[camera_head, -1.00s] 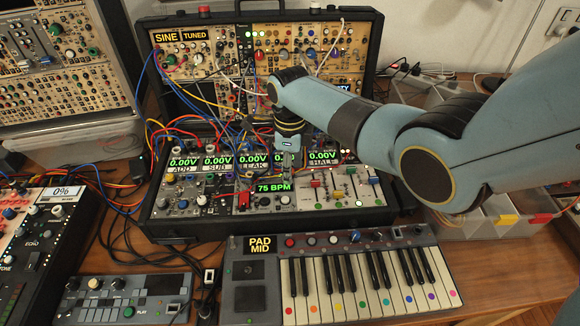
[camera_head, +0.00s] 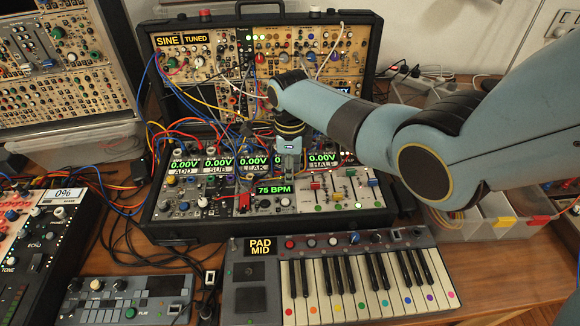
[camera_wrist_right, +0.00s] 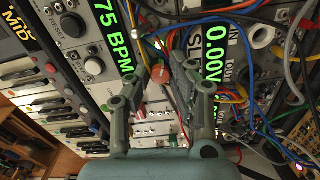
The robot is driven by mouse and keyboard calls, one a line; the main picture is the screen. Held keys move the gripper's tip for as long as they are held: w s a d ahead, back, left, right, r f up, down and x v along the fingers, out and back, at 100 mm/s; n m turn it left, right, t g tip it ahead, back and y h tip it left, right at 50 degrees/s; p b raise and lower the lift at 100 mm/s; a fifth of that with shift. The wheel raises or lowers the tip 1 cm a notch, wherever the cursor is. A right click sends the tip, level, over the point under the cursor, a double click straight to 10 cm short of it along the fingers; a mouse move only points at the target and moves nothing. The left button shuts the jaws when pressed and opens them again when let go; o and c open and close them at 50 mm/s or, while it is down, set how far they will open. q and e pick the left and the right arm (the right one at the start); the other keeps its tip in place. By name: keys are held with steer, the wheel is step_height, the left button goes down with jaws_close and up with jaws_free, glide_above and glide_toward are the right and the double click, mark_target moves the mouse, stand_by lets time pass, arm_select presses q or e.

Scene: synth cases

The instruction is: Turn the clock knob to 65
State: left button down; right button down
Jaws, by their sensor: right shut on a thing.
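The green clock readout (camera_head: 274,188) shows 75 BPM in the middle of the lower synth panel. In the right wrist view the readout (camera_wrist_right: 112,30) appears turned on its side. My right gripper (camera_head: 289,178) reaches down from above, close beside the readout. In the wrist view its two fingers (camera_wrist_right: 158,78) close in around a small red-orange knob (camera_wrist_right: 160,73), which I take to be the clock knob. The fingers partly hide it, and its pointer cannot be made out. My left gripper is not in view.
Patch cables (camera_head: 195,110) loop closely behind and left of the gripper. A keyboard (camera_head: 340,280) lies in front of the synth case (camera_head: 160,232). Faders (camera_head: 335,190) stand right of the gripper. A small sequencer (camera_head: 130,298) is at front left, and bins (camera_head: 485,222) are at right.

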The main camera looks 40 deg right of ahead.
steer(key=shift+r+n+p, duration=0.1)
steer(key=shift+n+p, duration=0.4)
steer(key=shift+n, duration=0.6)
steer(key=shift+n+p, duration=0.35)
steer(key=shift+n, duration=0.75)
steer(key=shift+w, duration=0.1)
steer(key=c, duration=1.2)
jaws_free()
step_height(320, 180, up, 12)
steer(key=shift+f, duration=0.1)
